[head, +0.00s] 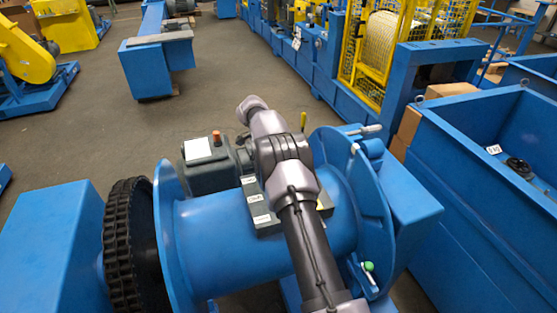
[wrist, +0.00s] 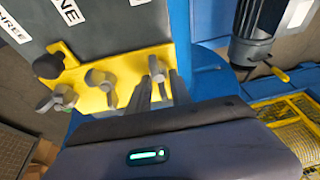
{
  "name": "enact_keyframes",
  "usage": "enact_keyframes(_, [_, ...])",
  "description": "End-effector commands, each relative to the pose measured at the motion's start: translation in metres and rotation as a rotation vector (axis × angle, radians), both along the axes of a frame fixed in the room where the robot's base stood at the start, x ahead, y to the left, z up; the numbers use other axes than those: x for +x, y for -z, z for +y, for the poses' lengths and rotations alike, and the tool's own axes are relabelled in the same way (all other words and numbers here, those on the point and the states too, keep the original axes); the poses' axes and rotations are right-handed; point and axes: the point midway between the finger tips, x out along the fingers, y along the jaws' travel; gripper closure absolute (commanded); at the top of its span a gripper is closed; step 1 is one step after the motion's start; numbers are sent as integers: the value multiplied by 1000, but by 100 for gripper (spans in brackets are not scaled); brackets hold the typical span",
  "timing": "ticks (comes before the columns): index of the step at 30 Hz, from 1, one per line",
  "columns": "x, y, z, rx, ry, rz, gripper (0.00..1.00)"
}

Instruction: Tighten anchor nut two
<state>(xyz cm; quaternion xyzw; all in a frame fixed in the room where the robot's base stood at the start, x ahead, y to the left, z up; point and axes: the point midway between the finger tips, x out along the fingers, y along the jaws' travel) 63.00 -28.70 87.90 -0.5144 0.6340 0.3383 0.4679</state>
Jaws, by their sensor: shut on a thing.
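In the wrist view, three grey wing nuts stand in a row on a yellow plate (wrist: 127,69) at the edge of a dark grey box (wrist: 105,30). The left nut (wrist: 58,98) is nearest the label THREE, the middle nut (wrist: 102,84) nearest a label ending in NE. My gripper (wrist: 162,88) is shut on the right nut (wrist: 156,66), with its fingers around that nut's wings. The label above the right nut is cut off and unreadable. In the head view the labelled box (head: 260,206) sits on the blue drum; my arm hides the gripper and nuts.
A dark round knob (wrist: 48,65) stands on the plate's left end. A blue drum (head: 215,240) with a chain wheel (head: 130,240) lies below the arm. A grey motor (head: 207,165) is behind the box. A blue bin (head: 480,190) stands to the right.

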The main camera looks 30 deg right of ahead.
Motion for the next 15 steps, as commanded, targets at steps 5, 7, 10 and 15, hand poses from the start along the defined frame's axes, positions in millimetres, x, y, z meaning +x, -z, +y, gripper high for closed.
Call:
enact_keyframes(5, [0, -3, 0, 5, 110, -2, 100])
enact_keyframes(7, [0, -3, 0, 7, 146, -4, 100])
enact_keyframes(10, [1, -2, 0, 10, 186, -5, 100])
enact_keyframes(15, [0, -1, 0, 11, 229, -5, 100])
